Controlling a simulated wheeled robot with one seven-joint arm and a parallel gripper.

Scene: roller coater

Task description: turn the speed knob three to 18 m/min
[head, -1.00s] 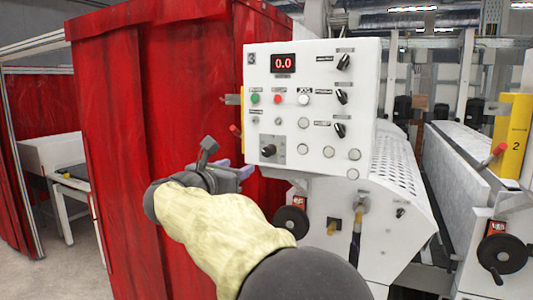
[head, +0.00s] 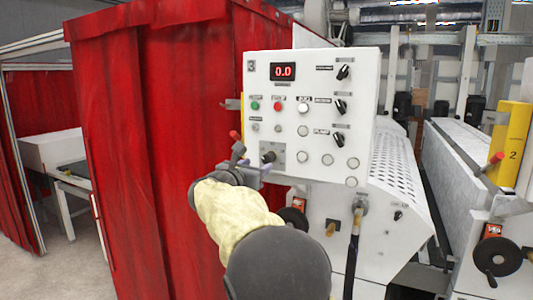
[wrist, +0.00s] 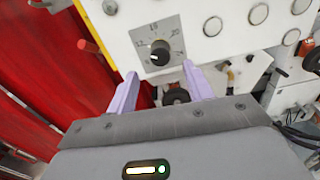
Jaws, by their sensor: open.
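The speed knob (wrist: 160,52) is a black round knob on a grey square dial plate (wrist: 148,38) with numbers around it. It also shows in the head view (head: 268,157), low on the left of the white control panel (head: 330,120) marked 3. The display (head: 283,71) reads 0.0. My gripper (wrist: 161,75) is open, with its two lavender fingers apart and nothing between them. In the wrist view the fingertips lie just below the knob, one to each side, and do not appear to touch it. In the head view my wrist partly hides the fingers.
Green (head: 255,106) and red (head: 279,106) buttons and several black selector knobs sit above and right of the dial. A red-tipped lever (head: 235,135) sticks out at the panel's left edge. A red curtain (head: 170,150) hangs close on the left. A black handwheel (head: 294,218) is below.

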